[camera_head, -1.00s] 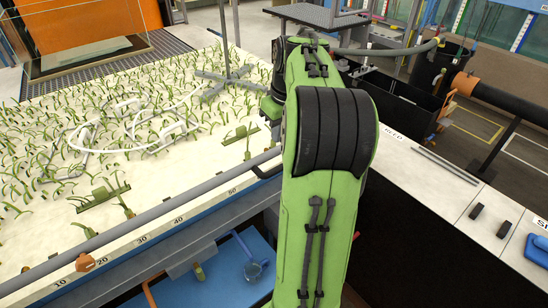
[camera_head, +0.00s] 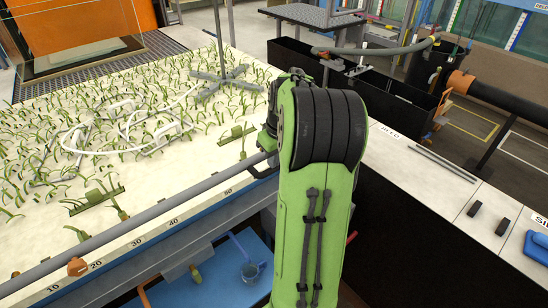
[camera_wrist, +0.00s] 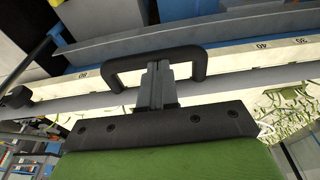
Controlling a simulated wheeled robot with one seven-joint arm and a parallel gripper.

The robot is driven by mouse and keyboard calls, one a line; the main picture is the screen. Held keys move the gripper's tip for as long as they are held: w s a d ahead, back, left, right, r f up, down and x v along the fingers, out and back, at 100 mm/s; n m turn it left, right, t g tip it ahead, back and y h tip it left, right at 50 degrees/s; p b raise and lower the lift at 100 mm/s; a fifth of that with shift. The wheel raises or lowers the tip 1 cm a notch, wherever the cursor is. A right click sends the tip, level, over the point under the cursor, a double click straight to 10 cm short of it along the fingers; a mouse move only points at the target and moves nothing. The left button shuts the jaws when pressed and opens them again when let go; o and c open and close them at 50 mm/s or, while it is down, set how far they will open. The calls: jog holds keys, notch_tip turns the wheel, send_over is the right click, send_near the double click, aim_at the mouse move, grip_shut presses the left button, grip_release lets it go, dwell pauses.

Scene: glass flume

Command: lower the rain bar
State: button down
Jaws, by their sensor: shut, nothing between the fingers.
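A long grey bar (camera_head: 150,214), which I take for the rain bar, runs along the near edge of the planted bed in the head view. A black handle (camera_head: 259,172) sits near its right end, partly behind my arm. In the wrist view a black U-shaped handle (camera_wrist: 130,62) crosses in front of my gripper (camera_wrist: 158,68), with the grey bar (camera_wrist: 235,83) behind it. My gripper is shut and empty, its fingertips at the handle's crosspiece in the picture. I cannot tell whether they touch it. The head view hides my gripper behind my green arm.
A white counter (camera_head: 440,172) with rods and small black blocks stands to the right. A black trough (camera_head: 385,95) lies behind my arm.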

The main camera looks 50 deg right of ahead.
jog(key=s+b+x, duration=0.3)
jog(key=b+x, duration=0.7)
jog(key=x, duration=0.5)
jog(key=s+a+f+b+x, duration=0.1)
jog(key=s+b+x, duration=0.2)
jog(key=b+x, duration=0.8)
notch_tip(320, 180, down, 4)
jog(key=shift+a+f, duration=0.15)
jog(key=shift+a, duration=0.25)
jog(key=shift+w, duration=0.1)
jog(key=w+p+v, duration=0.1)
jog(key=p+v, duration=0.1)
jog(key=v, duration=0.5)
jog(key=w+p+v, duration=0.2)
jog(key=p+v, duration=0.1)
jog(key=v, duration=0.4)
jog(key=shift+s+d+r, duration=0.4)
jog(key=shift+s, duration=0.1)
